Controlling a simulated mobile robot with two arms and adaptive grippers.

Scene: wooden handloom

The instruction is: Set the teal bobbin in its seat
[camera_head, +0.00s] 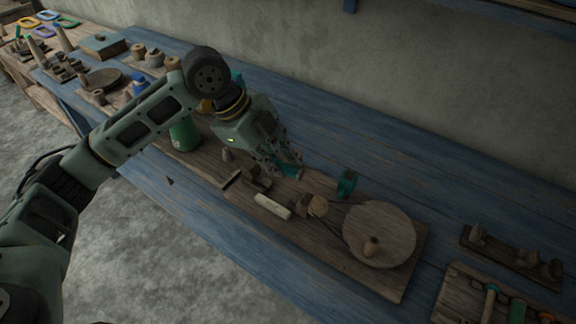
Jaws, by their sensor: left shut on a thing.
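My left gripper (284,168) reaches in from the left over the wooden winder board (334,247). It is shut on a teal piece, the teal bobbin (290,171), which is mostly hidden by the fingers. The gripper is close above the board's far edge; I cannot tell whether the bobbin touches anything. Wooden blocks (257,179) stand just below the fingertips, and a wooden spindle with a round end (317,206) is to their right. Which of these is the seat is not clear. My right gripper is not in view.
A large wooden wheel (379,234) with a knob lies at the board's right. A teal block (347,183) stands behind the spindle, and a white roll (272,206) lies in front. A green spool (184,135) stands left. The blue tabletop behind is clear.

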